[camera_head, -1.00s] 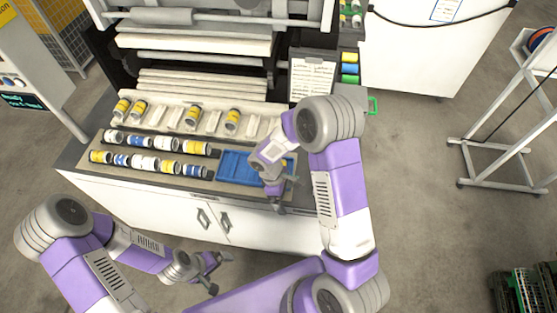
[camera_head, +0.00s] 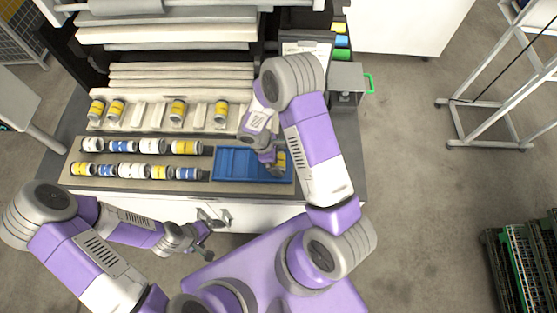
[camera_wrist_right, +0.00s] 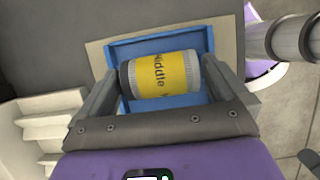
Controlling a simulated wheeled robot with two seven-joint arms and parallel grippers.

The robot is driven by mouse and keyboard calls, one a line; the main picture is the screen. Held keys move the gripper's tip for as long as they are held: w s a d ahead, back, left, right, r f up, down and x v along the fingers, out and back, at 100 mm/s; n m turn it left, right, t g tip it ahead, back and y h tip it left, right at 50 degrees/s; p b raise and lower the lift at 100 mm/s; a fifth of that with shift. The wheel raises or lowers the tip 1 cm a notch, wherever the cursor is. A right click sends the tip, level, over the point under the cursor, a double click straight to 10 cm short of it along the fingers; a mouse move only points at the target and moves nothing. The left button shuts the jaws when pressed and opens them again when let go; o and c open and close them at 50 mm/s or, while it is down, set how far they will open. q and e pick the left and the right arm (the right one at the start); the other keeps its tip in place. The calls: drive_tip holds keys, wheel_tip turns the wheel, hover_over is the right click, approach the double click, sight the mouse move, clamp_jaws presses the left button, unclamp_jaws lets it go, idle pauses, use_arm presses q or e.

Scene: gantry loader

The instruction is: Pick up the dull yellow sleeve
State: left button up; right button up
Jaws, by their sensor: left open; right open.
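A yellow sleeve with dark lettering and pale ends (camera_wrist_right: 168,74) lies in the blue tray (camera_wrist_right: 205,40). It also shows partly in the head view (camera_head: 282,160), at the tray's right end, beside my right gripper (camera_head: 272,168). In the right wrist view my right gripper (camera_wrist_right: 158,72) is open, with one finger at either end of the sleeve. I cannot tell whether the fingers touch it. My left gripper (camera_head: 206,243) is open and empty, in front of the cabinet.
Two rows of white, blue and yellow sleeves (camera_head: 133,170) lie left of the tray. Behind them a pale rack (camera_head: 150,115) holds several yellow-banded sleeves.

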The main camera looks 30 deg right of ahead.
drive_tip(key=shift+s+d+f, duration=0.1)
drive_tip(key=shift+d+f, duration=0.05)
drive_tip(key=shift+f, duration=0.25)
drive_tip(key=shift+c, duration=0.2)
drive_tip(key=c, duration=1)
drive_tip(key=shift+r, duration=0.1)
